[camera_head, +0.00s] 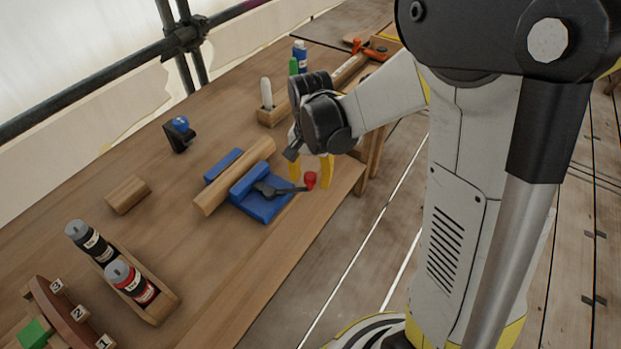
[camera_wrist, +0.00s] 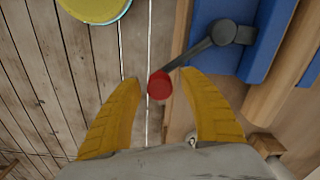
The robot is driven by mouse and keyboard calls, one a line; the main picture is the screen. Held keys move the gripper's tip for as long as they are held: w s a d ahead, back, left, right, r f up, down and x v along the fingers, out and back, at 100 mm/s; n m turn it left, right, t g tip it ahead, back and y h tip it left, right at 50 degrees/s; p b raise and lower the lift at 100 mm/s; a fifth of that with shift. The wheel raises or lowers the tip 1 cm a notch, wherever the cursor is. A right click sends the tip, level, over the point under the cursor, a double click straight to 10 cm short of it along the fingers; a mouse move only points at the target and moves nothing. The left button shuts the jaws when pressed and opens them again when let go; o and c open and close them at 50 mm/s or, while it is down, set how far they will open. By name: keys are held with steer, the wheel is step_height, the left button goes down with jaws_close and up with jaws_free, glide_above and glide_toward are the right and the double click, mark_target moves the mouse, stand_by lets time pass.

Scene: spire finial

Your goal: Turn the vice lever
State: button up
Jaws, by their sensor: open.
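A blue vice (camera_head: 262,206) sits near the bench's front edge with a wooden bar (camera_head: 236,176) between its jaws. Its dark lever (camera_head: 283,189) ends in a red knob (camera_head: 310,180) pointing right, out towards the edge. In the wrist view the lever (camera_wrist: 190,54) runs from a dark hub on the blue vice (camera_wrist: 215,65) to the red knob (camera_wrist: 159,85). My gripper (camera_head: 311,178), with yellow fingers, is open and points down at the knob. In the wrist view my gripper (camera_wrist: 165,82) has one finger on each side of the knob, with gaps visible and no clear contact.
A loose wooden block (camera_head: 127,194), a dark stand with a blue top (camera_head: 180,133) and a wooden tray with bottles (camera_head: 150,301) lie left on the workbench (camera_head: 215,270). Behind my gripper are a wooden holder (camera_head: 272,115) and an orange clamp (camera_head: 371,50). A yellow round thing (camera_wrist: 95,8) is below.

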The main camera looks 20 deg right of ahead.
jaws_close()
steer(key=shift+s, duration=0.1)
steer(key=shift+s+a+m, duration=0.25)
steer(key=shift+s+m, duration=0.4)
steer(key=shift+m, duration=0.1)
steer(key=shift+s+a+m, duration=0.25)
steer(key=shift+s+m, duration=0.4)
steer(key=shift+m, duration=0.1)
steer(key=s+a+m, duration=0.5)
steer(key=a+m, duration=0.1)
steer(key=m, duration=0.3)
steer(key=shift+p, duration=0.3)
steer(key=shift+a, duration=0.1)
